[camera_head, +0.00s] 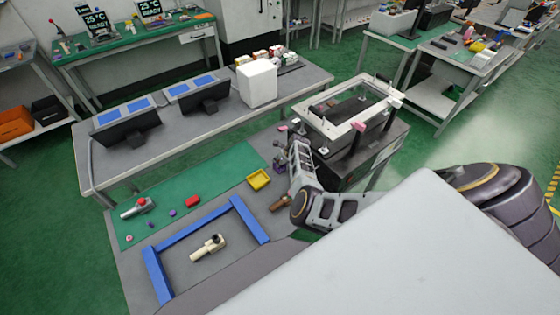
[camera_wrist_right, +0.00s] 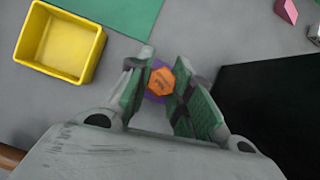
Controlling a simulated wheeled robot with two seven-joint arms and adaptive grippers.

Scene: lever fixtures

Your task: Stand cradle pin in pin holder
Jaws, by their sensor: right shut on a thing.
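My right gripper (camera_head: 283,157) points down over the grey tabletop, beside the dark fixture stand. In the right wrist view its green-lined fingers (camera_wrist_right: 166,90) are shut on an orange hexagonal-headed piece (camera_wrist_right: 161,80), seen end-on, which I take as the cradle pin. A purple shape (camera_wrist_right: 153,97) shows beneath and around the orange head. It may be the pin holder, but I cannot tell whether the pin is inside it or above it. The pin's lower part is hidden. My left gripper is not in view.
A yellow open bin (camera_head: 259,180) stands left of the gripper, a brown cylinder (camera_head: 281,203) in front. The dark stand (camera_head: 375,148) with a white frame is close right. A pink block (camera_wrist_right: 287,11) lies beyond. Blue bars (camera_head: 200,236) enclose a beige lever piece (camera_head: 208,247).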

